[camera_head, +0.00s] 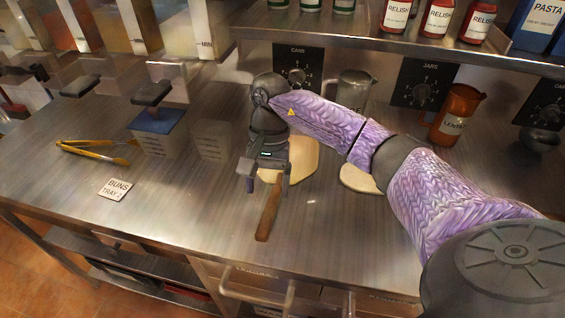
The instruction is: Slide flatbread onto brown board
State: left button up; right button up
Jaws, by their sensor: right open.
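A pale tan flat piece (301,160), which looks like flatbread, lies on the steel counter, partly hidden behind my right gripper. A second pale flat piece (357,179) shows beneath my right forearm, mostly covered by it. I cannot tell for sure which is the flatbread. A brown wooden handle-like piece (267,212) lies in front of the gripper; its far end is hidden, and I cannot tell whether it belongs to the brown board. My right gripper (266,182) is open, pointing down above the handle's far end. My left gripper is out of view.
Yellow-handled tongs (95,150), a blue-topped container (158,130) and a "BUNS TRAY 2" card (115,189) are on the left. A metal jug (354,90) and an orange pitcher (456,113) stand behind.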

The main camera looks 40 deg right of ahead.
aim_at(267, 216)
jog(key=b+x, duration=0.3)
jog(key=x, duration=0.3)
jog(key=shift+f, duration=0.3)
jog(key=shift+s+a+f+b, duration=0.15)
jog(key=shift+f+b, duration=0.2)
jog(key=shift+f, duration=0.1)
jog(key=shift+c, duration=1.3)
jog(key=c, duration=0.7)
grip_shut()
